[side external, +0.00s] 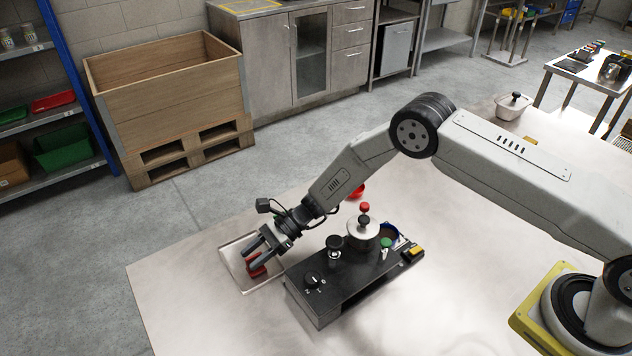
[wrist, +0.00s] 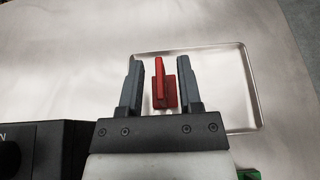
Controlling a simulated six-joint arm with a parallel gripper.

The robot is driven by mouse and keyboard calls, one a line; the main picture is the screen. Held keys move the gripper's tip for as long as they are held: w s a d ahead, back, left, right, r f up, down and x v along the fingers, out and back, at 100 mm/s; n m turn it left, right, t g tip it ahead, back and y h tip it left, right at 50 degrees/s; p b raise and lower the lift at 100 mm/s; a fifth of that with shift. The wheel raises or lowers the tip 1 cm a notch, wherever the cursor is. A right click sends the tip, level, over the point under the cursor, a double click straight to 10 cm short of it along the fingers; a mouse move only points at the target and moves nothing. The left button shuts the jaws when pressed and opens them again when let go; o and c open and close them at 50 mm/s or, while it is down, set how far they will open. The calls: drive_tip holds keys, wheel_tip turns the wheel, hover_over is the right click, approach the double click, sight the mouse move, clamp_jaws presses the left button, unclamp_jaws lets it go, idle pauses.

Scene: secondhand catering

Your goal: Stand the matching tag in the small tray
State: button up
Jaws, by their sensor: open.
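A small red tag (wrist: 158,84) with a thin upright plate on a squarish base stands in the shallow metal tray (wrist: 251,92). In the side view the red tag (side external: 257,268) is partly hidden by my gripper (side external: 251,258), and the tray (side external: 229,266) lies left of the black box. My gripper also shows in the wrist view (wrist: 160,80), with one finger on each side of the tag. It is open, with a visible gap between the tag and each finger.
The black box (side external: 345,280) with a dial stands close to the tray's right. On or beside it are a silver lidded pot (side external: 362,233), a red-topped knob (side external: 365,207), a green-topped piece (side external: 386,243) and a yellow block (side external: 414,250). The table front left is clear.

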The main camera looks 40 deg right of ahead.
drive_tip(key=v, duration=1.1)
drive_tip(key=shift+r, duration=0.1)
drive_tip(key=s+r+n+g+h, duration=0.2)
drive_tip(key=s+r+n+h, duration=0.3)
drive_tip(key=n, duration=0.7)
drive_tip(key=s+r+n+g+h, duration=0.1)
drive_tip(key=s+r+n+g, duration=0.2)
drive_tip(key=s+n, duration=0.55)
drive_tip(key=s+d+r+m+t+h, duration=0.1)
drive_tip(key=s+d+r+t+h, duration=0.1)
drive_tip(key=d, duration=0.7)
drive_tip(key=s+d+r+m+t+h, duration=0.1)
drive_tip(key=s+d+r+t+h, duration=0.2)
drive_tip(key=d, duration=0.6)
drive_tip(key=shift+s+d+t+h, duration=0.15)
drive_tip(key=shift+s+t+h, duration=1.05)
drive_tip(key=shift+s, duration=0.45)
drive_tip(key=shift+r, duration=0.15)
